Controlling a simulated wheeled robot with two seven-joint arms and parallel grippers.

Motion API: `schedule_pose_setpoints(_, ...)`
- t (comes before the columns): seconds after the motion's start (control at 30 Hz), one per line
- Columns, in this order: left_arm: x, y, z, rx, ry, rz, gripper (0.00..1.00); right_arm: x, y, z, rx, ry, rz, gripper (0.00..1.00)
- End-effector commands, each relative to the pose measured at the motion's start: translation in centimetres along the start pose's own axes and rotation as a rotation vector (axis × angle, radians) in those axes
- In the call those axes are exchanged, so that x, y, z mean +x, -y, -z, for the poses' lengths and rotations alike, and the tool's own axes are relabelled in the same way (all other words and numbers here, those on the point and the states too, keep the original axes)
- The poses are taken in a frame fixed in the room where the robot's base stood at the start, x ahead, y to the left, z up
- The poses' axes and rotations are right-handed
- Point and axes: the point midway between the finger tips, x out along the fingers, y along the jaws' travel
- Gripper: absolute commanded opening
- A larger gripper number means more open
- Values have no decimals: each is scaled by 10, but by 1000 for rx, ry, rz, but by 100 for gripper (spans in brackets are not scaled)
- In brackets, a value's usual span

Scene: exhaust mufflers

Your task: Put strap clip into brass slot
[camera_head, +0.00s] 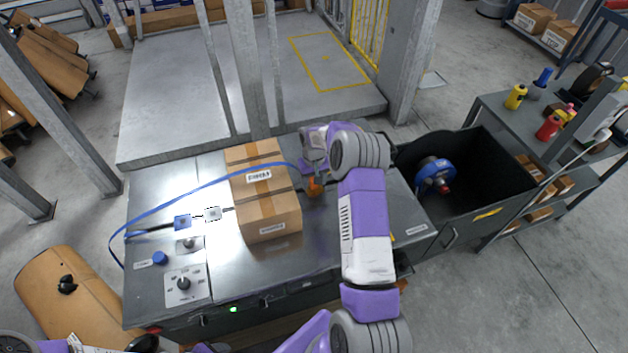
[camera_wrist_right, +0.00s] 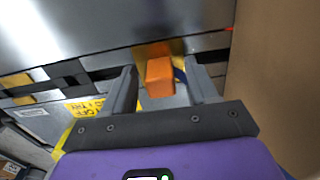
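The orange strap clip (camera_wrist_right: 160,78) sits between the two fingers of my right gripper (camera_wrist_right: 161,82) in the wrist view, with a visible gap on each side. The brass slot (camera_wrist_right: 158,48) is directly behind the clip, which overlaps part of it; I cannot tell how deep the clip sits. In the head view the clip (camera_head: 315,186) is at the right side of the strapped box, below my right gripper (camera_head: 314,165). The blue strap (camera_head: 205,182) runs over the box; a bit shows beside the clip in the wrist view (camera_wrist_right: 180,74). My left gripper is not in view.
The cardboard box (camera_head: 266,222) stands on the grey metal bench (camera_head: 215,262) and fills the right of the wrist view. A control panel (camera_head: 185,285) is at the bench's front left. A black bin (camera_head: 450,215) holding a blue reel (camera_head: 428,170) stands right of the bench.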

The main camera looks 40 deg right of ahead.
Motion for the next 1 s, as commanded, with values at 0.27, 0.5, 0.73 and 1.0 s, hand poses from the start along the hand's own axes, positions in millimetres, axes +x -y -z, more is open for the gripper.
schedule_pose_setpoints(0.27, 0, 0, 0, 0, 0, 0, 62, 0, 0, 0, 0, 0, 0, 65)
schedule_pose_setpoints(0.5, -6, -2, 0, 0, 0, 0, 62, -24, 0, 1, 0, -3, -1, 65)
schedule_pose_setpoints(0.73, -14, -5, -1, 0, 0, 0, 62, -62, 0, 0, 1, -2, 0, 65)
schedule_pose_setpoints(1.0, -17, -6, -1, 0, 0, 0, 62, -76, 0, 0, -1, 0, 0, 65)
